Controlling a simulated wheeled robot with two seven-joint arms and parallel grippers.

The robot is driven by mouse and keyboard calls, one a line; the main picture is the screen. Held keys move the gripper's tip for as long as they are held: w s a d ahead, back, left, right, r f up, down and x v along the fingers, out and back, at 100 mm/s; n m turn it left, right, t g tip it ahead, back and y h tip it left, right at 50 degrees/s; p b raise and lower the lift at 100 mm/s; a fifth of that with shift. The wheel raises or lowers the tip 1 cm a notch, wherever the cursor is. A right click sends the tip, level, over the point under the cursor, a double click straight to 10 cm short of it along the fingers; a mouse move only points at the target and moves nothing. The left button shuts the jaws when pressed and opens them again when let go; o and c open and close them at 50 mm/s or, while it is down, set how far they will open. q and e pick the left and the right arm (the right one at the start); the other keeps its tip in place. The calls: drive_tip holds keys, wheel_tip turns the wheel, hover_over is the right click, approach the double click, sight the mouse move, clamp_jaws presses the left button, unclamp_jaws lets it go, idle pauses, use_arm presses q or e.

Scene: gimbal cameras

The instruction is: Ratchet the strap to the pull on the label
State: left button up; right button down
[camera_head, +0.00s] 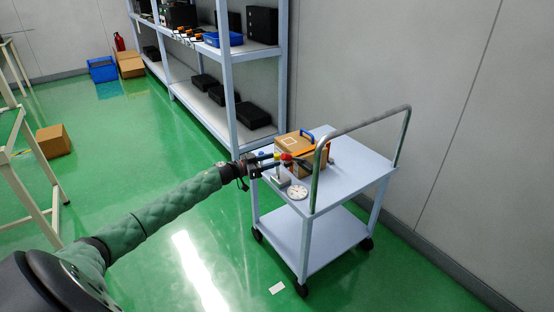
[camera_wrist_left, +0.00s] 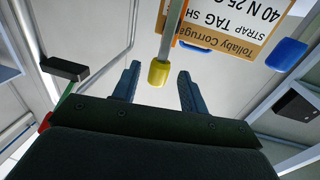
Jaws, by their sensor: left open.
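A cardboard box (camera_head: 306,158) stands on the grey cart, with a blue piece (camera_head: 308,135) on its top. My left gripper (camera_head: 265,163) is at the cart's near left, beside a small yellow and red-tipped fitting (camera_head: 286,157). In the left wrist view my left gripper (camera_wrist_left: 158,70) is open. The yellow end (camera_wrist_left: 158,74) of a metal lever lies between or just beyond its fingers; contact cannot be told. The strap itself is not clear. My right gripper is not in view.
A shelf rack (camera_head: 233,100) stands close behind left.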

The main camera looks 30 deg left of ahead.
sight(277, 159)
use_arm(q)
drive_tip(key=shift+x, duration=1.55)
clamp_jaws()
